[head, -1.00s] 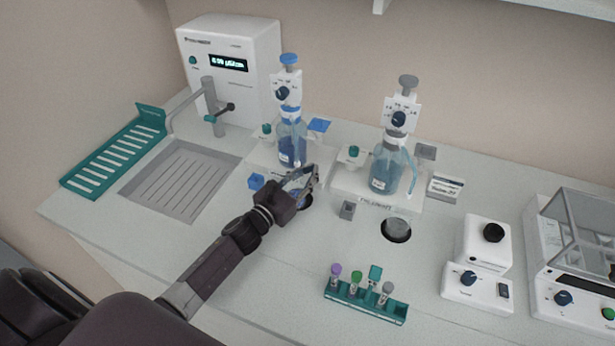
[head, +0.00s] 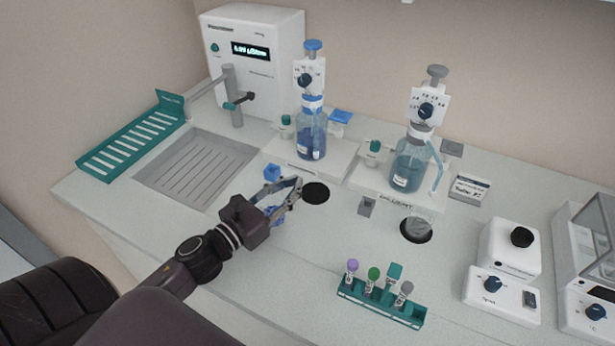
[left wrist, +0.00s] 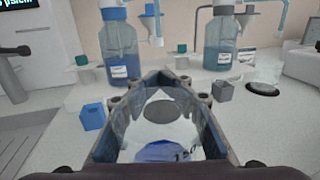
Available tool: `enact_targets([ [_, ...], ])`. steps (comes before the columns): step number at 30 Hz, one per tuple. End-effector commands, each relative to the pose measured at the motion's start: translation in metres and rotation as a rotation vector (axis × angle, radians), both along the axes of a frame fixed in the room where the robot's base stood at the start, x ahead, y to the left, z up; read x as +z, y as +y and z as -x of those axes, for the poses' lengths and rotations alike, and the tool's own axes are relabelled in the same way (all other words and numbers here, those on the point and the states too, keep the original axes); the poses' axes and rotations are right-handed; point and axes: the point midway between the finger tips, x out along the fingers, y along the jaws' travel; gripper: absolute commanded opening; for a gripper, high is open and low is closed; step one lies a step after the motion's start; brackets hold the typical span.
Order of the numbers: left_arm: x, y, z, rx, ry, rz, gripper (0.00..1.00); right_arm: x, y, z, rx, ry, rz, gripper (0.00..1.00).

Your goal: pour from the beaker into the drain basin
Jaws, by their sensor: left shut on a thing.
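My left gripper (head: 294,190) is shut on a clear beaker (head: 277,214), held just in front of the black round spot (head: 315,193) below the blue bottle. The left wrist view shows the beaker (left wrist: 160,152) between my fingers, with blue liquid low in it and part of a printed scale. The fingers hide much of the beaker in the head view. The drain basin (head: 196,172), a grey ribbed sunken tray, lies to the left of the gripper and apart from it. A grey tap (head: 234,95) stands behind the basin. My right gripper is not in view.
A blue-liquid bottle (head: 311,140) and a teal-liquid bottle (head: 409,172) with dispensers stand behind the gripper. Another clear beaker (head: 418,227) stands on a black spot at right. A small blue block (head: 272,173) lies between gripper and basin. A green tube rack (head: 380,303) stands in front.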

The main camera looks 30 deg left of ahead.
Motion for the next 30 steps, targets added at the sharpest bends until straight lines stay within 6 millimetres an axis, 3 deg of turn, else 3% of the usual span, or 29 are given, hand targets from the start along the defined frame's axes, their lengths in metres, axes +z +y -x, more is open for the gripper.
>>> enact_targets([
  [6, -0.002, 0.006, 0.028, 0.001, 0.002, 0.001, 0.04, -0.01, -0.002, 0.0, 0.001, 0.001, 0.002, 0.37],
  [30, -0.001, 0.007, 0.089, 0.002, 0.001, 0.001, 0.04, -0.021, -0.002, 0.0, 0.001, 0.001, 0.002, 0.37],
])
